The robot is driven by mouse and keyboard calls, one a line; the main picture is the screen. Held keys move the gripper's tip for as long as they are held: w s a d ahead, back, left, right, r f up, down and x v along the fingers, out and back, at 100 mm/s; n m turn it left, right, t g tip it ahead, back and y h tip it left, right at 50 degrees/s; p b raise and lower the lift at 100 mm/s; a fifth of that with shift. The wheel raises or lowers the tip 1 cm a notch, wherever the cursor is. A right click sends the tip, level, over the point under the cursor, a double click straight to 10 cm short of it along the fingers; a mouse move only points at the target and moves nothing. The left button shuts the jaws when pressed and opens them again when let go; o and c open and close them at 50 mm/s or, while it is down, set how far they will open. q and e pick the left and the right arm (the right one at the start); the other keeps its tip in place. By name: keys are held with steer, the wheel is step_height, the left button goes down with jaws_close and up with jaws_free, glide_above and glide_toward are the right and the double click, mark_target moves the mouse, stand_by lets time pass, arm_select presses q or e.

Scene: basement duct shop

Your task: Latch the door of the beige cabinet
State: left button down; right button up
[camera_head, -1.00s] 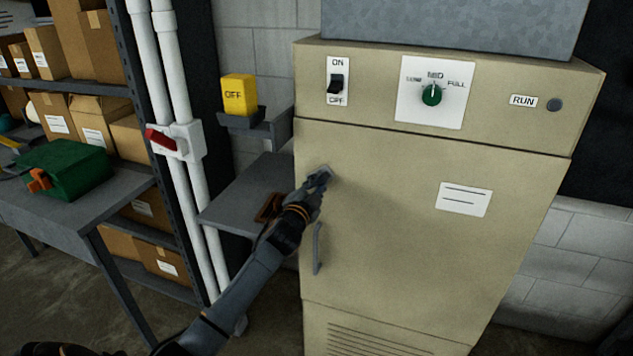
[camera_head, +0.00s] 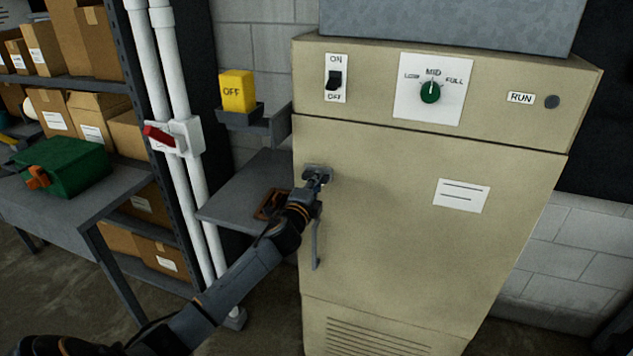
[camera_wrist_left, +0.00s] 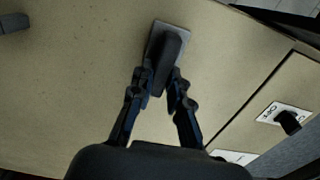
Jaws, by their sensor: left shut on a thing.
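The beige cabinet (camera_head: 400,215) stands in the middle right of the head view, and its door looks flush with the frame. A small dark latch on a grey plate (camera_head: 322,168) sits at the door's upper left edge. In the wrist view the latch (camera_wrist_left: 172,48) is a dark elongated knob on the grey plate. My left gripper (camera_head: 315,183) is at the latch; in the wrist view its fingers (camera_wrist_left: 160,85) are shut on the knob's near end, one on each side. The fingers partly hide the latch. My right gripper is not in view.
A vertical door handle (camera_head: 315,246) is just below my gripper. The cabinet top has an ON/OFF switch (camera_head: 335,80) and a green dial (camera_head: 430,92). Left are a grey shelf (camera_head: 235,195), a yellow OFF block (camera_head: 237,92), and white pipes (camera_head: 180,80) with a red lever (camera_head: 159,136).

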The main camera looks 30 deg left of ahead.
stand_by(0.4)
arm_select(q)
steer(key=c, duration=1.3)
jaws_free()
steer(key=v, duration=1.2)
steer(key=shift+d, duration=0.1)
